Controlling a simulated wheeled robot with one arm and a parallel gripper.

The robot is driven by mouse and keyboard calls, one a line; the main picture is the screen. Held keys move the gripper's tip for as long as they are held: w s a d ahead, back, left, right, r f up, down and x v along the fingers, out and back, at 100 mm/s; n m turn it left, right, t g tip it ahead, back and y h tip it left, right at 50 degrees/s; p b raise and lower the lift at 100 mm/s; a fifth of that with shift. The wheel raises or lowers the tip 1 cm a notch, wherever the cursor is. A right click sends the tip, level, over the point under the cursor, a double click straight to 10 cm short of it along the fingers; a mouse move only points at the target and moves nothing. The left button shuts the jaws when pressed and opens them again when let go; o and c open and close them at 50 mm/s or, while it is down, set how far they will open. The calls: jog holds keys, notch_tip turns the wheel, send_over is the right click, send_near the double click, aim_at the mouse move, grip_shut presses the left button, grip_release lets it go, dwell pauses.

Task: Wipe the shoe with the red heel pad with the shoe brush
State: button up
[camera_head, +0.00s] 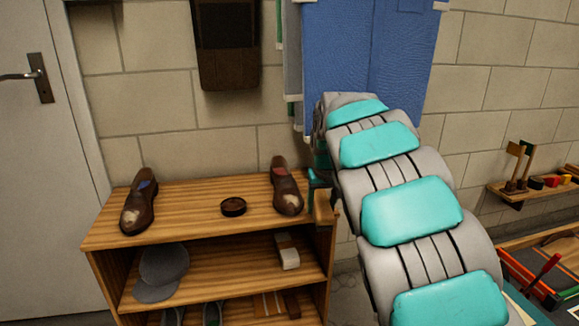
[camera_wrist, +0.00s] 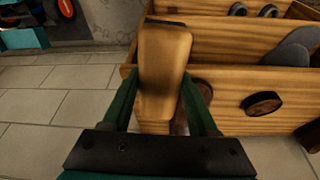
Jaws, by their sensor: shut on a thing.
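The shoe with the red heel pad (camera_head: 287,190) stands at the right end of the wooden shelf top, its toe with a pale worn patch toward the front edge. In the wrist view a dark brown part of this shoe (camera_wrist: 204,91) shows beside the right finger; the rest is hidden. My gripper (camera_head: 317,183) is just right of the shoe in the head view. In the wrist view my gripper (camera_wrist: 160,95) is shut on the wooden shoe brush (camera_wrist: 164,62), whose block also shows in the head view (camera_head: 325,209).
The other brown shoe, with a blue heel pad (camera_head: 139,203), stands at the left of the shelf top (camera_head: 190,205). A round dark tin (camera_head: 233,206) sits between the shoes. A grey cap (camera_head: 162,272) lies below. A wall shelf (camera_head: 520,192) holds small items at right.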

jog(key=w+a+r+n+t+p, duration=0.1)
jog(key=w+a+r+n, duration=0.1)
jog(key=a+r, duration=0.7)
jog(key=shift+y, duration=0.4)
jog(key=shift+s+a+b+x, duration=0.15)
jog(key=shift+b+x, duration=0.1)
jog(key=shift+x, duration=0.9)
jog(key=shift+s+a+b+x, duration=0.1)
jog(key=shift+b+x, duration=0.1)
jog(key=shift+x, duration=1)
jog(key=shift+s+a+b+x, duration=0.15)
jog(key=shift+b+x, duration=0.1)
jog(key=shift+x, duration=0.9)
jog(key=shift+b+x, duration=0.3)
jog(key=shift+x, duration=0.8)
jog(key=shift+d, duration=0.15)
jog(key=shift+w+d+b, duration=0.15)
jog(key=shift+w+d, duration=0.1)
jog(key=shift+d, duration=0.75)
jog(key=shift+w+d+b, duration=0.2)
jog(key=shift+d, duration=0.8)
jog(key=shift+w+d+b, duration=0.15)
jog(key=shift+w+d, duration=0.1)
jog(key=shift+d, duration=0.75)
jog(key=shift+a, duration=0.1)
